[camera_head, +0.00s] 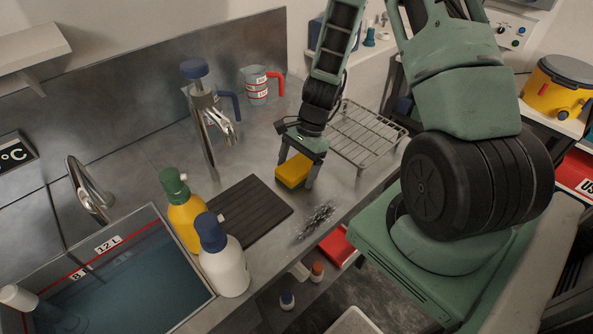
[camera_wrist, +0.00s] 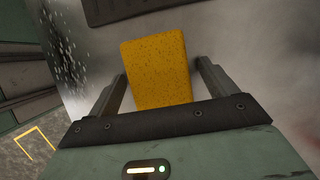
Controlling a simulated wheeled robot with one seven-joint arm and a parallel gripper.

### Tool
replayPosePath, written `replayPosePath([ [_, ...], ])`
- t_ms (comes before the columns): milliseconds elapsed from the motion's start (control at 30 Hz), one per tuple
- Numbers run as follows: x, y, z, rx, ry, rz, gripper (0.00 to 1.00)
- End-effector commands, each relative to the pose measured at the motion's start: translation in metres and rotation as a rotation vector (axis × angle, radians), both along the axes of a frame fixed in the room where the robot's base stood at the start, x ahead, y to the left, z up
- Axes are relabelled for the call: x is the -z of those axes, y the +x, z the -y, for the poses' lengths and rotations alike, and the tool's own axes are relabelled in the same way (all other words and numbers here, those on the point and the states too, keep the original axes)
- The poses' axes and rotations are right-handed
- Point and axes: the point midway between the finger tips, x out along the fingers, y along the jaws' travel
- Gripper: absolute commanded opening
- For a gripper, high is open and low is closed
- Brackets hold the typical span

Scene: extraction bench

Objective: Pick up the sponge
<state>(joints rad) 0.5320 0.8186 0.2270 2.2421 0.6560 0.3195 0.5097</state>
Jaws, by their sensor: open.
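The sponge (camera_head: 293,170) is a yellow block with a darker green underside, on the steel counter in the head view. In the wrist view the yellow sponge (camera_wrist: 158,68) fills the space between the two fingers. My gripper (camera_head: 298,174) is over the sponge, pointing down. In the wrist view my gripper (camera_wrist: 163,82) is open, with one finger on each side of the sponge. A gap shows on the right side; the left finger is close to the sponge's edge. Whether the sponge touches the counter cannot be told for sure.
A wire rack (camera_head: 367,134) stands right of the gripper. A dark ribbed mat (camera_head: 238,212) lies to the left, with a yellow bottle (camera_head: 186,220) and a white bottle (camera_head: 224,270) beside it. A water-filled sink (camera_head: 120,290) is at lower left.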

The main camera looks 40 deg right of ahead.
Motion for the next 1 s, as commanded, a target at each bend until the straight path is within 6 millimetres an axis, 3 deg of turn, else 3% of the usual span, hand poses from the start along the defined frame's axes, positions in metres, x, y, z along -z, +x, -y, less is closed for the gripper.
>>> replayPosePath([
  [167,0.0,0.0,0.0,0.0,0.0,0.0,0.85],
  [367,0.0,0.0,0.0,0.0,0.0,0.0,0.37],
  [733,-0.004,0.0,0.0,0.0,0.0,0.0,0.37],
  [1000,-0.03,0.001,0.0,-0.001,-0.004,0.005,0.37],
])
